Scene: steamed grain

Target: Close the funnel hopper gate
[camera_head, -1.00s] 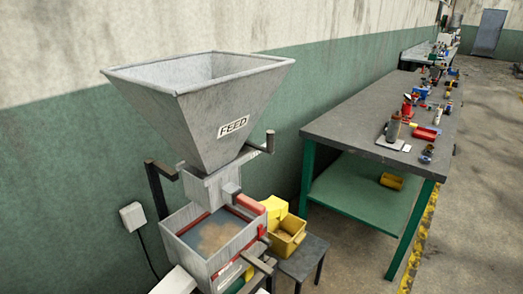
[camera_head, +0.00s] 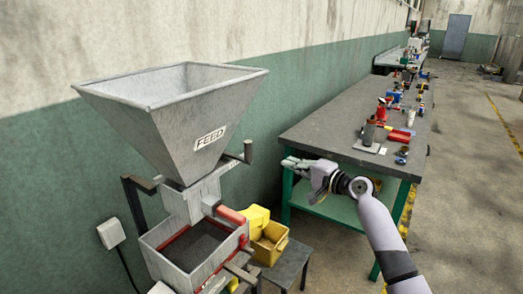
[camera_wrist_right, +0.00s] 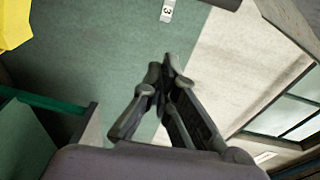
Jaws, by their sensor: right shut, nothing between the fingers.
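The grey funnel hopper (camera_head: 170,115), labelled FEED, stands at the left in the head view. Below its narrow neck (camera_head: 190,205) a red handle (camera_head: 230,215) sticks out to the right, above a red-trimmed open box (camera_head: 192,268). I cannot tell from here whether the gate is open or shut. My right gripper (camera_head: 286,164) is to the right of the hopper, apart from it and the red handle, and points left. In the right wrist view the fingers (camera_wrist_right: 160,78) are closed together and empty. My left gripper is not in view.
A yellow bin (camera_head: 268,247) sits on a low dark stool (camera_head: 285,268) beside the machine. A long workbench (camera_head: 310,130) with tools and bottles stands behind my right arm. A post (camera_head: 248,152) rises by the funnel's right side. The floor at right is clear.

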